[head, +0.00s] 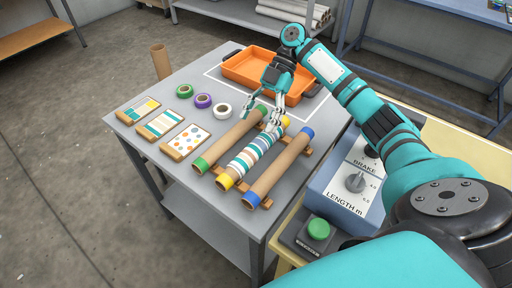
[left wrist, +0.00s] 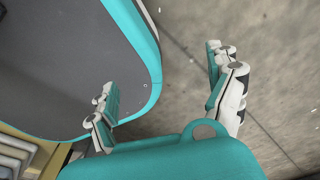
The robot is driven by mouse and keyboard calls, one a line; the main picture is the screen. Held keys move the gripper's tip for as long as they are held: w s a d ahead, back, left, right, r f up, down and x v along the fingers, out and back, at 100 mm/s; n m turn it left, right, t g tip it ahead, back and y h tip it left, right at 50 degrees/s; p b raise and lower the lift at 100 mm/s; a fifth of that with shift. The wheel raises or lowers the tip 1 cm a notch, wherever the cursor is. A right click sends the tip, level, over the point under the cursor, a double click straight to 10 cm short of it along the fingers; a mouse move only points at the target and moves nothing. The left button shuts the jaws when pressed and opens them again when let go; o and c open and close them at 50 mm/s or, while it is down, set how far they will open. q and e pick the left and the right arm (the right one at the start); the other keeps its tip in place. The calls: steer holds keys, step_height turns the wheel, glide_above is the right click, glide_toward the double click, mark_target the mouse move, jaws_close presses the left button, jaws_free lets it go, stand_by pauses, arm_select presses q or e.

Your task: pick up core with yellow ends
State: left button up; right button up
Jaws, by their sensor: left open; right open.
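The core with yellow ends (head: 252,155) is the middle one of three cores lying side by side on the table, wrapped in striped paper. Its near yellow end (head: 225,182) shows, and a bit of yellow shows at its far end. My right gripper (head: 263,117) is open above the far part of this core, its fingers spread to either side; I cannot tell whether they touch it. A green-ended core (head: 230,140) lies to its left and a blue-ended core (head: 279,166) to its right. My left gripper (left wrist: 160,80) is open and empty, with floor behind it.
The cores lie across a wooden rack (head: 264,201). An orange tray (head: 240,74) stands behind. Tape rolls (head: 203,101) and sample cards (head: 160,124) lie left. A control box (head: 345,185) with a green button (head: 318,229) stands right. A brown tube (head: 161,62) stands beyond the table.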

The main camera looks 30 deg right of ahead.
mark_target(240, 161)
steer(key=p+x, duration=0.1)
steer(key=x, duration=0.4)
steer(key=shift+s+a+f, duration=0.15)
steer(key=shift+s+a, duration=0.05)
steer(key=shift+a, duration=0.15)
steer(key=shift+p+x, duration=0.3)
steer(key=shift+x, duration=1.2)
steer(key=p+x, duration=0.1)
steer(key=x, duration=0.2)
steer(key=shift+s+a+f, duration=0.15)
steer(key=shift+s+f, duration=0.05)
steer(key=shift+f, duration=0.05)
steer(key=shift+s+a+f+p, duration=0.15)
steer(key=shift+a+f+p, duration=0.15)
steer(key=shift+a+f, duration=0.15)
steer(key=shift+d, duration=0.1)
steer(key=c, duration=1)
arm_select(q)
steer(key=r, duration=0.1)
steer(key=s+r, duration=0.1)
steer(key=a+r, duration=0.1)
steer(key=shift+s+r, duration=0.15)
steer(key=shift+r, duration=0.1)
arm_select(e)
steer(key=shift+c, duration=1.3)
